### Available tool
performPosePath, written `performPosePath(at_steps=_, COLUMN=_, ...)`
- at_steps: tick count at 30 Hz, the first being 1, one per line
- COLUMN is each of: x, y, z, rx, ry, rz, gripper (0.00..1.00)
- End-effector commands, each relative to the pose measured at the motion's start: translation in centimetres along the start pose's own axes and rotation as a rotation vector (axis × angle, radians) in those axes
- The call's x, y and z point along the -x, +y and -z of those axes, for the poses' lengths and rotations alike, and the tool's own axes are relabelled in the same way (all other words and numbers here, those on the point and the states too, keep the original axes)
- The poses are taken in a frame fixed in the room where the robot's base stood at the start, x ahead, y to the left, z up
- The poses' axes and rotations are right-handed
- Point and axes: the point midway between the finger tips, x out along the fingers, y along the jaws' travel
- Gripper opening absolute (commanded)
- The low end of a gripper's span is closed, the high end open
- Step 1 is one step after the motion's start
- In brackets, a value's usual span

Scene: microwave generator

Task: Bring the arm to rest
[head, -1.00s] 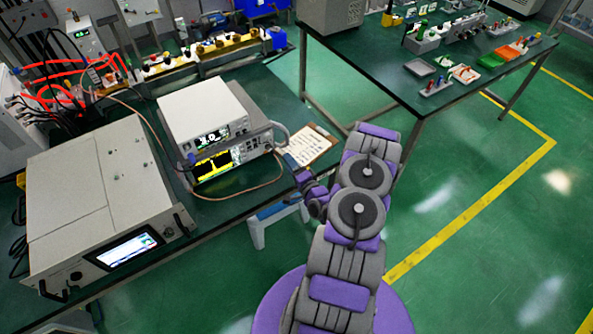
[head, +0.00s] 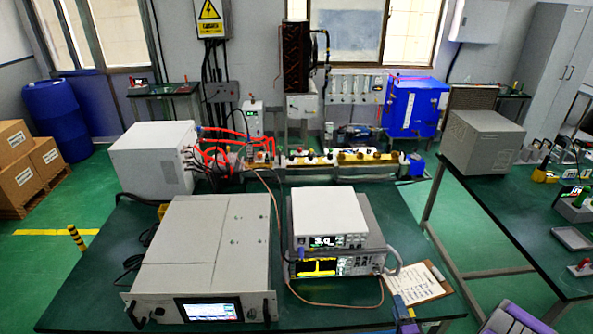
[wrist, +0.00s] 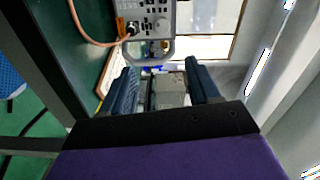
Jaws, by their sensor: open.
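My gripper (wrist: 160,66) shows in the wrist view as two dark blue fingers standing apart, with nothing between them. Beyond them are the front of a grey instrument (wrist: 150,18) with an orange cable, a window and the room, all turned on their side. In the head view, a purple and grey part of my arm (head: 515,318) shows at the bottom right edge. Most of the arm is out of that picture.
A green table holds a large grey unit (head: 205,245), stacked instruments (head: 330,225) and a clipboard (head: 418,283) near its front right corner. A second table (head: 510,215) with a grey box (head: 485,142) stands to the right. Green floor shows between the tables.

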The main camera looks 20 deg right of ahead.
Motion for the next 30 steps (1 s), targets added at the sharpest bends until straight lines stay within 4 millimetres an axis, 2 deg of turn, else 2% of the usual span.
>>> performPosePath(at_steps=7, x=-1.7, y=-0.1, z=-0.9, rx=0.11, ry=-0.081, rz=-0.078, gripper=0.61)
performPosePath(at_steps=12, x=-4.0, y=-0.7, z=-2.0, rx=0.317, ry=-0.211, rz=-0.22, gripper=0.61)
performPosePath(at_steps=17, x=-5.4, y=-1.8, z=-2.8, rx=0.508, ry=-0.321, rz=-0.359, gripper=0.61)
performPosePath(at_steps=23, x=-6.1, y=-4.3, z=-3.5, rx=0.723, ry=-0.434, rz=-0.519, gripper=0.61)
performPosePath(at_steps=30, x=-5.0, y=-8.7, z=-4.8, rx=0.932, ry=-0.552, rz=-0.699, gripper=0.61)
